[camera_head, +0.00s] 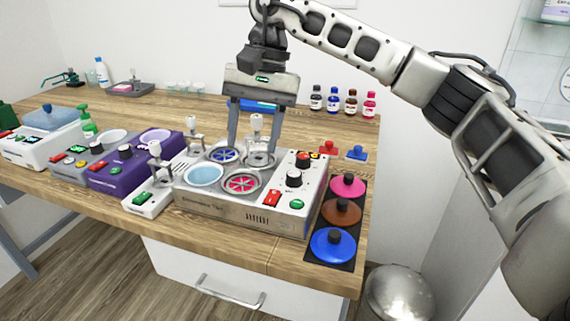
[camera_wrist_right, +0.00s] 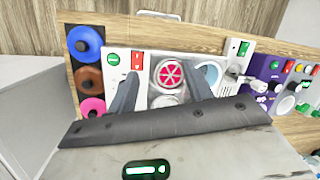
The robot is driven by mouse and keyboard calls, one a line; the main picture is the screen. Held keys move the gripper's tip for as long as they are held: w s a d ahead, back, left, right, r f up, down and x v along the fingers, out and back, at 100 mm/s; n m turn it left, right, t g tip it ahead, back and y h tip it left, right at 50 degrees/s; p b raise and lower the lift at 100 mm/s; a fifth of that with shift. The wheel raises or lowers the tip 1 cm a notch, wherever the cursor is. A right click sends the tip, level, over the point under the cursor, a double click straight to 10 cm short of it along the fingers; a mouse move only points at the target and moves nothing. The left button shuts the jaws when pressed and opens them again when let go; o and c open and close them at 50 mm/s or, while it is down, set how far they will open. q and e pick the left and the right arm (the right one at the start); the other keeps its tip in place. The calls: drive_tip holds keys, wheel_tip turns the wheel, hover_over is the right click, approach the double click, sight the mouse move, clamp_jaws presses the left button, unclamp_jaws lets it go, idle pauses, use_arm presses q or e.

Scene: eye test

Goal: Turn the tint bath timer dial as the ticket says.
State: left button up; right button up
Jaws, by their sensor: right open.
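The tint bath (camera_head: 240,212) is a steel box with several round wells, two of them showing blue and pink-red wheel shapes. Its white panel carries a black timer dial (camera_head: 293,178), a second dark and orange knob (camera_head: 304,159), a red switch (camera_head: 271,198) and a green button (camera_head: 297,204). My right gripper (camera_head: 252,148) is open and points down over the rear wells, left of the dial and apart from it. In the right wrist view, my right gripper (camera_wrist_right: 175,80) straddles the wells, with the red switch (camera_wrist_right: 137,61) beyond. The dial does not show clearly there. My left gripper is not in view.
Pink, brown and blue (camera_head: 333,244) knobbed lids lie on a dark mat at the right edge. Small metal clamps (camera_head: 196,140) stand left of the bath. A purple unit (camera_head: 120,175) and other units stand further left. Bottles (camera_head: 351,102) line the back. No readable ticket shows.

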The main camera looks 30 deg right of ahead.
drive_tip(key=d+r+h, duration=0.3)
drive_tip(key=d+r, duration=0.3)
drive_tip(key=d, duration=0.2)
drive_tip(key=b, duration=0.3)
hover_over(294, 173)
wheel_tip(294, 173, down, 6)
drive_tip(key=shift+n+t, duration=0.3)
wheel_tip(294, 173, down, 9)
drive_tip(key=shift+r, duration=0.1)
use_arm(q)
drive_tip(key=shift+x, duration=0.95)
use_arm(e)
drive_tip(key=shift+f, duration=0.6)
drive_tip(key=c, duration=1)
